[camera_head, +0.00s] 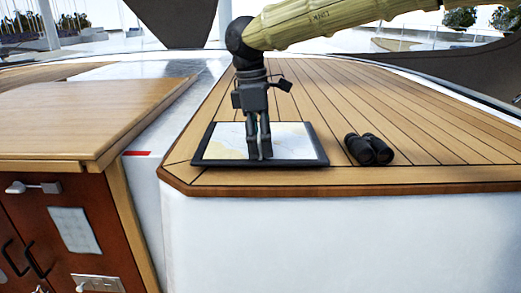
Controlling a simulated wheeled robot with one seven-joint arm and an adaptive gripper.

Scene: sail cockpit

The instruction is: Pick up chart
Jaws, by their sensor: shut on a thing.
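The chart (293,141) is a flat sheet in pale blue and beige with a dark border. It lies near the front corner of the planked wooden deck in the head view. My gripper (260,155) points straight down over the middle of the chart. Its two fingers are close together with their tips at the chart's surface, and it is shut on the chart. The fingers hide a strip of the chart's middle, and the exact grip at the tips is too small to see. The chart looks flat, and I cannot tell whether it is clear of the deck.
Black binoculars (369,149) lie just right of the chart. The planked deck (430,135) is free further right and behind. A wooden-topped cabinet (85,115) stands at the left, across a white gap. The deck's front edge (330,189) is close to the chart.

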